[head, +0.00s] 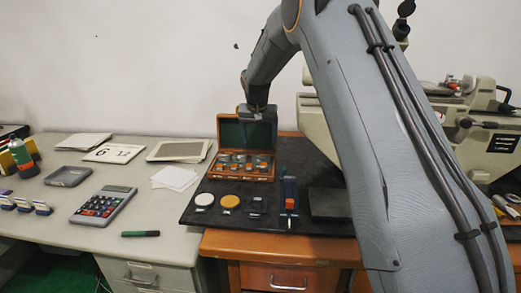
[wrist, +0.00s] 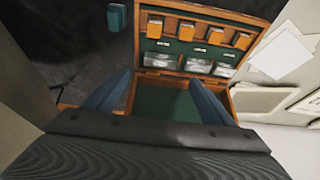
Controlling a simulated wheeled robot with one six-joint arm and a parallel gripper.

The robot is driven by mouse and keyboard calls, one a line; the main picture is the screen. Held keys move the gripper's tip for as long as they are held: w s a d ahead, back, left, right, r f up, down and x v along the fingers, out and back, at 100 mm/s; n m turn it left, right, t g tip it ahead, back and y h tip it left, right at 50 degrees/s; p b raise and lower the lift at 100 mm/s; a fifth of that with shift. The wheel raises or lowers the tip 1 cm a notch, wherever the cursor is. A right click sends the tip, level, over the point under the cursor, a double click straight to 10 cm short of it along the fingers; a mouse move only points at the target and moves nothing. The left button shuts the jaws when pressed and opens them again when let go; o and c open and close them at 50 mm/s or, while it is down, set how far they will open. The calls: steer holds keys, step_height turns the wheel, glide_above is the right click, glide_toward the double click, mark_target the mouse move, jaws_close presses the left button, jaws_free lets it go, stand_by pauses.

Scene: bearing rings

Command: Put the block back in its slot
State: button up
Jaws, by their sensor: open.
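A wooden case (head: 246,178) with green lining stands open on the dark mat, its lid (head: 231,133) raised at the back. Several silver and orange blocks sit in its slots, and they also show in the wrist view (wrist: 199,66). I cannot tell which slot is empty.
A white disc (head: 204,199), an orange disc (head: 230,201) and a dark one (head: 256,204) lie in front of the case. A black slab (head: 329,203) lies at right. Papers (head: 174,178) and a calculator (head: 103,204) lie on the left desk. A grey machine (head: 325,115) stands behind my arm.

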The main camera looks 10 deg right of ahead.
steer(key=s+f+n+g, duration=0.1)
steer(key=s+f, duration=0.2)
steer(key=s, duration=2)
steer(key=s+d+f+n+g+y, duration=0.1)
steer(key=s+f+n+g, duration=0.1)
steer(key=s, duration=2)
steer(key=shift+s+f+n+g+b, duration=0.3)
steer(key=shift+s+f, duration=0.05)
steer(key=shift+f, duration=0.5)
